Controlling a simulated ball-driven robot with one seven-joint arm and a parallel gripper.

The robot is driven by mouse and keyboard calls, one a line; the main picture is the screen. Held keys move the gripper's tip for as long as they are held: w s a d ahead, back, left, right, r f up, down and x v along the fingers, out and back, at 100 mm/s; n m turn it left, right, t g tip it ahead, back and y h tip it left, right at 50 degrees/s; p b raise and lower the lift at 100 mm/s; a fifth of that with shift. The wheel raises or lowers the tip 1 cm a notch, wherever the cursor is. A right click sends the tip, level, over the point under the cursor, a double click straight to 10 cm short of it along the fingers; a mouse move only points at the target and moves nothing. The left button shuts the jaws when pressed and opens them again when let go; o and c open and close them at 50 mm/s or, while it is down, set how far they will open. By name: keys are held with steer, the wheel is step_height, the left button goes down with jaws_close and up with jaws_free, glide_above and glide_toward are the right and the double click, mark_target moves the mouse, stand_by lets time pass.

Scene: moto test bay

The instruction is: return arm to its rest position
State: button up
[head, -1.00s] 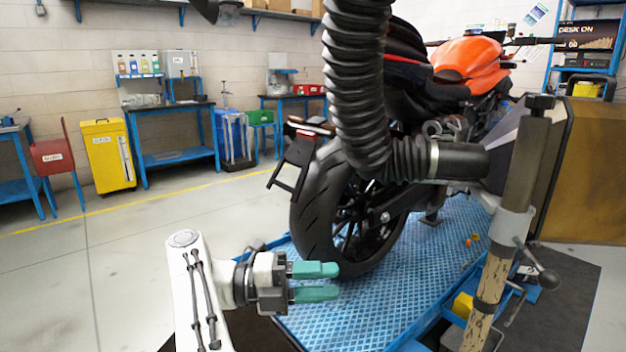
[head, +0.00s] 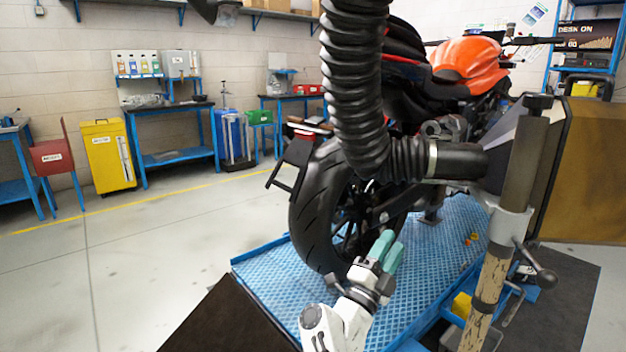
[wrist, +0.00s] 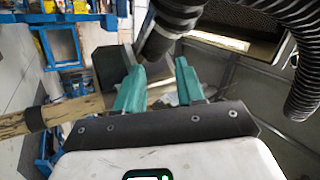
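My gripper (head: 392,243) has teal fingers and sits in front of the lower rear of the motorcycle (head: 468,68), above the blue lift platform (head: 315,300). The fingers point up and slightly right in the head view. The wrist view also shows my gripper (wrist: 160,65), with a clear gap between its fingers and nothing held. My white forearm reaches in from the bottom of the head view. The rest of my arm is out of view.
A post (head: 505,220) with a clamp stands at right. Its worn lower part is close to my arm in the picture. The grey floor (head: 150,260) at left is open.

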steer(key=s+d+f+n+g+y, duration=0.2)
steer(key=s+f+n+y, duration=0.4)
steer(key=f+n+y, duration=0.4)
steer(key=s+d+f+n+g+y, duration=0.2)
steer(key=s+f+n+y, duration=0.4)
steer(key=f+n+y, duration=0.4)
steer(key=s+d+f+n+g+h, duration=0.1)
steer(key=s+d+f+g+h, duration=0.25)
steer(key=s, duration=0.85)
steer(key=s+d+f+n+g, duration=0.15)
steer(key=s+f+g, duration=0.45)
steer(key=s, duration=0.7)
steer(key=s+d+g+h, duration=0.15)
steer(key=s+g, duration=0.25)
steer(key=s, duration=1)
step_height(320, 180, up, 23)
steer(key=p, duration=2.3)
steer(key=shift+s+d+m, duration=0.3)
steer(key=shift+m, duration=0.15)
steer(key=shift+f, duration=0.15)
